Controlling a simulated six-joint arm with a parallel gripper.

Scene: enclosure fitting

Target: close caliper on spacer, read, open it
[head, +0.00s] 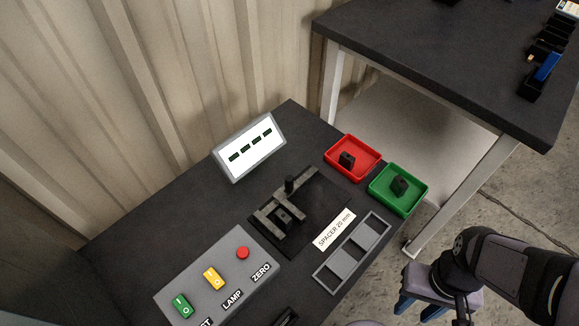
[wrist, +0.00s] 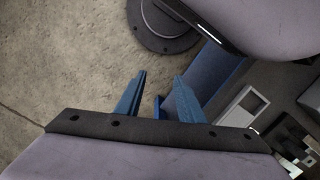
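The dark grey caliper (head: 268,216) lies on a black plate at the middle of the bench in the head view, with an upright dark knob (head: 290,184) at its far end. A small dark block (head: 284,216) shows among its jaws, probably the spacer; I cannot tell whether the jaws touch it. The tilted display (head: 249,147) shows only a row of dashes. My gripper (head: 419,306) is at the lower right, off the bench's right side and well apart from the caliper. In the wrist view its blue fingers (wrist: 158,97) are spread with nothing between them.
A red tray (head: 336,139) and a green tray (head: 410,209) each hold a dark block. A label reading "SPACER 25 mm" (head: 334,229) and an empty-looking grey slotted rack (head: 345,265) lie nearer. A button panel (head: 215,270) is at the front left. Another table (head: 440,50) stands behind.

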